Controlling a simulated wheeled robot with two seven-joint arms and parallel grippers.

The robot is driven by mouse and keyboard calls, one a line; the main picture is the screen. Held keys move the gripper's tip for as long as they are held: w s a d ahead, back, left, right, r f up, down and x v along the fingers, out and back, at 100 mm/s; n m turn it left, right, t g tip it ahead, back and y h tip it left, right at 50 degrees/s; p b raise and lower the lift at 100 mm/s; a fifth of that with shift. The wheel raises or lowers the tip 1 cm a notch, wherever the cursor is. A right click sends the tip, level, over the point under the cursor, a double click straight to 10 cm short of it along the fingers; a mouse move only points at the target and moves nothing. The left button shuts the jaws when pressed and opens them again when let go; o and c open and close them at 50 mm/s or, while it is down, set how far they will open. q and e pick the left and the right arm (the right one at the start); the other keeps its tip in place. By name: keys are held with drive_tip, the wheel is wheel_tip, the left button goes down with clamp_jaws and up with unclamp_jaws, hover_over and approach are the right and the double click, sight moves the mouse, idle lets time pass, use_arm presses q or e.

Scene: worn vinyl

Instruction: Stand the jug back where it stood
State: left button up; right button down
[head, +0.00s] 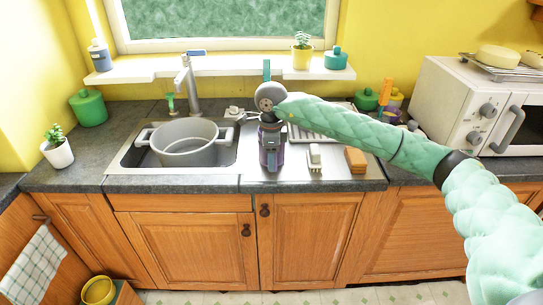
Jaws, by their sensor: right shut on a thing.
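My right gripper (270,158) points down over the steel drainer right of the sink, its arm reaching in from the right. It is shut on a dark purple thing (262,163), which seems to be the jug. The gripper covers most of it, so I cannot tell its full shape or whether its base touches the drainer. My left gripper is not in view.
A grey pot (185,150) sits in the sink at left, below the tap (188,85). A brush (314,158) and an orange sponge (355,159) lie right of the gripper. The white microwave (455,103) stands at far right.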

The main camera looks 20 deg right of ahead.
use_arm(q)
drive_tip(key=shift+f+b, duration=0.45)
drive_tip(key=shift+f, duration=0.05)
use_arm(e)
drive_tip(key=shift+f, duration=0.5)
idle(0.3)
drive_tip(key=shift+c, duration=2.2)
unclamp_jaws()
drive_tip(key=shift+r, duration=0.15)
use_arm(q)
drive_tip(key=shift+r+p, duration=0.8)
use_arm(e)
drive_tip(key=shift+r, duration=3.85)
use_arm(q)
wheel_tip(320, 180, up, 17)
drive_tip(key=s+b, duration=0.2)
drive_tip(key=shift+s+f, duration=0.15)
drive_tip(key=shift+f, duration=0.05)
use_arm(e)
wheel_tip(320, 180, up, 8)
drive_tip(key=shift+f, duration=0.15)
